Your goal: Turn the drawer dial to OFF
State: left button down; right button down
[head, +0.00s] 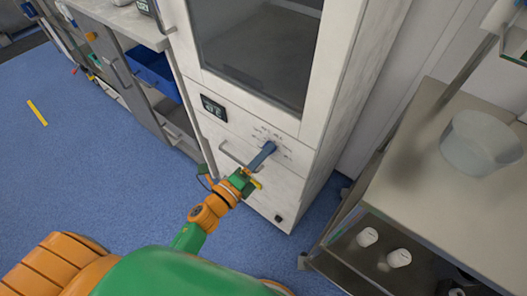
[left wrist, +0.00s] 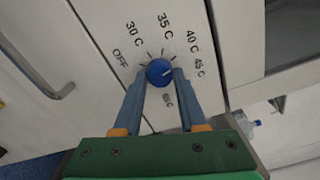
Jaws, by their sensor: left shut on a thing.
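The drawer dial is a round blue knob (left wrist: 159,72) on a white panel, ringed by marks reading OFF, 30 C, 35 C, 40 C, 45 C and another temperature lower down. A thin pale line on the knob points right, roughly toward the 45 C side. My left gripper (left wrist: 158,76) is shut on the knob, with one blue finger on each side. In the head view my left gripper (head: 268,148) reaches the dial on the front of the white cabinet (head: 310,110), and its fingers hide most of the knob. My right gripper is not in view.
A bar handle (head: 228,153) stands out from the cabinet just left of the dial. A small dark display (head: 213,107) is above it. A metal table (head: 430,170) with a clear bowl (head: 480,142) stands at right. Blue floor (head: 100,160) is open at left.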

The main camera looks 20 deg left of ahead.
pick_arm(q)
jog(key=n+p, duration=0.5)
jog(key=n, duration=2)
jog(key=shift+a+r, duration=0.1)
jog(key=shift+a, duration=0.05)
jog(key=shift+n, duration=0.4)
jog(key=shift+c, duration=2.3)
grip_release()
